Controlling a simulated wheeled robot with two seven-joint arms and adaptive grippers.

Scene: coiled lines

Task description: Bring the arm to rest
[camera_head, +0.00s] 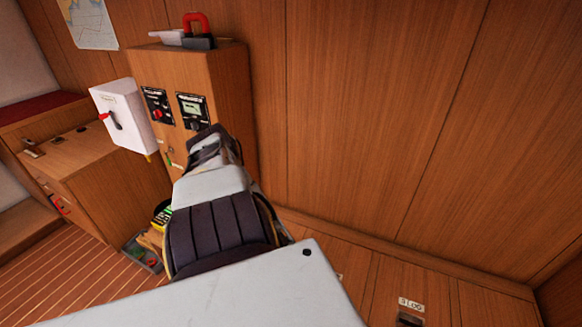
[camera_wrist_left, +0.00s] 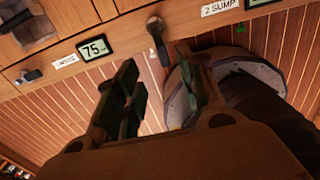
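My left gripper (camera_wrist_left: 165,95) shows in the left wrist view with its two dark green fingers apart and nothing between them. Beyond the fingers are a plank floor and a wooden panel front. A white and dark ribbed form, which looks like part of my arm, fills the lower middle of the head view and hides part of the wooden cabinet. I cannot make out gripper fingers there. My right gripper is in neither view.
A wooden cabinet (camera_head: 233,90) with dials stands against the panelled wall, a red-handled item (camera_head: 196,28) on top. A white switch box (camera_head: 125,117) is left of it.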

